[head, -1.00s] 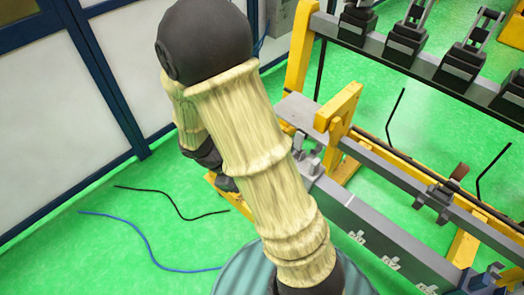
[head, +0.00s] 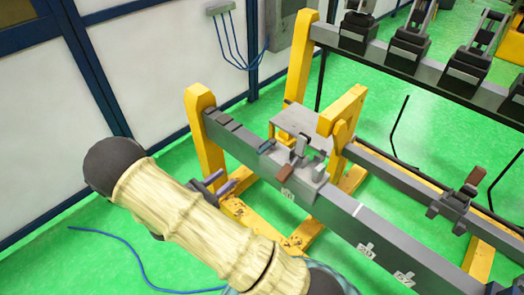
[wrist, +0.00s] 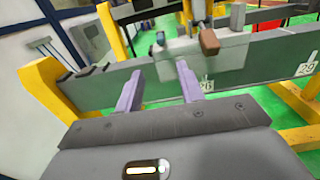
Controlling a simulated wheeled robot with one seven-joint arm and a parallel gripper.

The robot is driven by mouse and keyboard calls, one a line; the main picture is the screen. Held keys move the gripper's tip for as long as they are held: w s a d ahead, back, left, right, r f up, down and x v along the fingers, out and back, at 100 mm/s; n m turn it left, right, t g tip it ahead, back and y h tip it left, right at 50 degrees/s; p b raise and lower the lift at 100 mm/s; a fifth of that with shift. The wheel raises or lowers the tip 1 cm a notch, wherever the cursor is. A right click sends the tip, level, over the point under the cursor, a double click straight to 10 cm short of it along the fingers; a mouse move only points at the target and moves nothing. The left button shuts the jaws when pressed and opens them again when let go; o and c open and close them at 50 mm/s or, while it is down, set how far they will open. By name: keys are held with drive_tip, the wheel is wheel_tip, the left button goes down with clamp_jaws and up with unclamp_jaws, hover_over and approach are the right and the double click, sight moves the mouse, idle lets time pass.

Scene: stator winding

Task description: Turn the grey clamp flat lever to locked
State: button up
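A grey clamp (head: 308,170) sits on the dark grey beam, with an upright grey piece and a brown-tipped lever (head: 284,172) on its near side. In the wrist view the brown lever tip (wrist: 209,41) hangs slanting down in front of the pale clamp body (wrist: 180,55), ahead and right of my fingers. My gripper (head: 222,183) is left of the clamp and apart from it. In the wrist view my gripper (wrist: 160,80) has its two purple fingers wide apart with nothing between them. My forearm does not hide the clamp.
The dark beam (head: 340,205) rests on yellow posts (head: 200,125) and carries numbered tags. Another clamp (head: 452,203) with a brown tip stands on a second rail at right. A rear rail bears several black clamps. A blue cable (head: 140,265) lies on the open green floor at left.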

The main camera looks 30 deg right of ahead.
sight(257, 153)
drive_tip(key=p+x, duration=0.3)
drive_tip(key=x, duration=1.4)
drive_tip(key=shift+w+d, duration=0.1)
drive_tip(key=shift+d, duration=0.15)
clamp_jaws()
